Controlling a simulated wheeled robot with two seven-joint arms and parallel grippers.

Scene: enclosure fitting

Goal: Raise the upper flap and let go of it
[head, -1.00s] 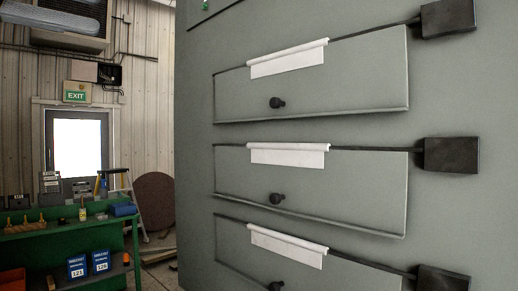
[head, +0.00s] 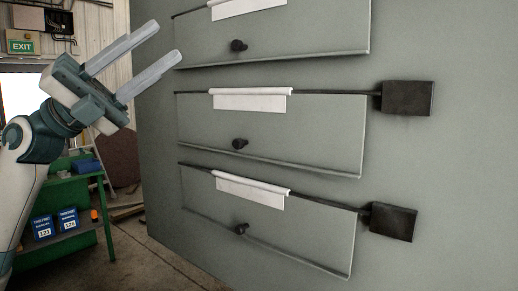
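Three grey flaps sit one above another on the front of a large grey enclosure (head: 420,170). The upper flap (head: 310,33) is cut off by the top edge of the head view; it hangs down and has a small black knob (head: 238,45) low on its left part. The middle flap (head: 300,125) and the lower flap (head: 310,230) also hang down, each with a black knob. My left gripper (head: 168,47) is open and empty, left of the upper flap's knob and apart from it. My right gripper is not in view.
Black blocks stick out at the right ends of the middle flap (head: 406,98) and the lower flap (head: 393,221). White label strips (head: 250,99) hang over the flaps' top edges. A green bench (head: 75,236) stands at the left. The floor before the enclosure looks clear.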

